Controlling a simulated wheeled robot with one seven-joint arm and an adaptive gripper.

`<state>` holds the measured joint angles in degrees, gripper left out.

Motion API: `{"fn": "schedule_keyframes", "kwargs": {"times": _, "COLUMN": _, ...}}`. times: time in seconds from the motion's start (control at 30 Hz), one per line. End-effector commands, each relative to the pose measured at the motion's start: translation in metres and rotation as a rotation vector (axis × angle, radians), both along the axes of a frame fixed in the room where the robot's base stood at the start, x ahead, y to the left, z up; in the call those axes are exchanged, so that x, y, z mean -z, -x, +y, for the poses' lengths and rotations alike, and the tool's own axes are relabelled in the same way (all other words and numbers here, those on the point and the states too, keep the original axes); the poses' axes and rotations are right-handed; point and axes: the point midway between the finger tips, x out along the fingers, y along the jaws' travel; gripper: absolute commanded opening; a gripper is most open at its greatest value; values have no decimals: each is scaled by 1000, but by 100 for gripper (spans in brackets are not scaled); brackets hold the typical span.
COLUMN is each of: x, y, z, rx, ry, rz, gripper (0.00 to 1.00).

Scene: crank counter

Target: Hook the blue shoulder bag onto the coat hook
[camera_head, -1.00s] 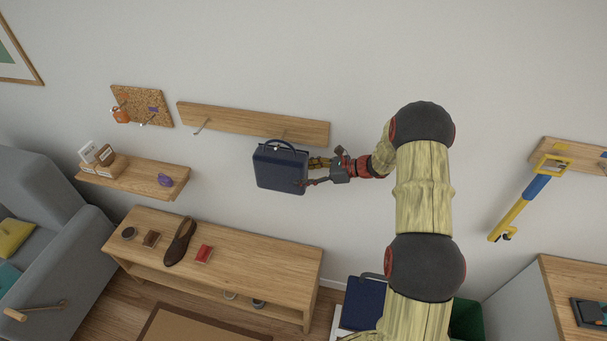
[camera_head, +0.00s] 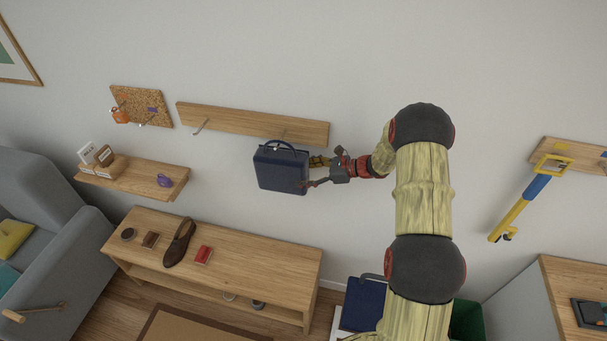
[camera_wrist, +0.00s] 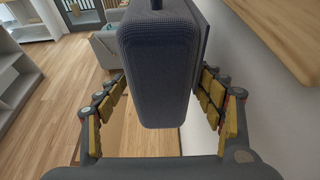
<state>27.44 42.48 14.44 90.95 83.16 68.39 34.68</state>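The dark blue bag (camera_head: 282,172) hangs upright below the wooden rail (camera_head: 232,118), with its handle (camera_head: 280,145) at the right coat hook (camera_head: 284,134). The exact contact of handle and hook is too small to make out. My gripper (camera_head: 322,167) is at the bag's right side with its fingers spread. In the wrist view, the bag (camera_wrist: 157,65) fills the middle, and the fingers of my gripper (camera_wrist: 160,100) stand apart on either side of it. The fingers do not appear to clamp it.
The left hook (camera_head: 201,126) is empty. A wooden bench (camera_head: 255,258) with a brown shoe (camera_head: 180,243) stands below. A small shelf (camera_head: 130,178) is at the left. Another dark blue item (camera_head: 363,304) stands low, partly behind my arm.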

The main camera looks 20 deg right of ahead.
Motion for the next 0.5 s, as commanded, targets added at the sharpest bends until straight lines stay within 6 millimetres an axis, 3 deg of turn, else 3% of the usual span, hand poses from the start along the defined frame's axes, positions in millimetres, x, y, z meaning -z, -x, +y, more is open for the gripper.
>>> {"fn": "schedule_keyframes", "kwargs": {"times": 0.13, "x": 0, "y": 0, "z": 0, "rx": 0, "ry": 0, "rz": 0, "gripper": 78}}
{"fn": "schedule_keyframes", "kwargs": {"times": 0.5, "x": -1, "y": 3, "z": -4, "rx": 0, "ry": 0, "rz": 1, "gripper": 78}}
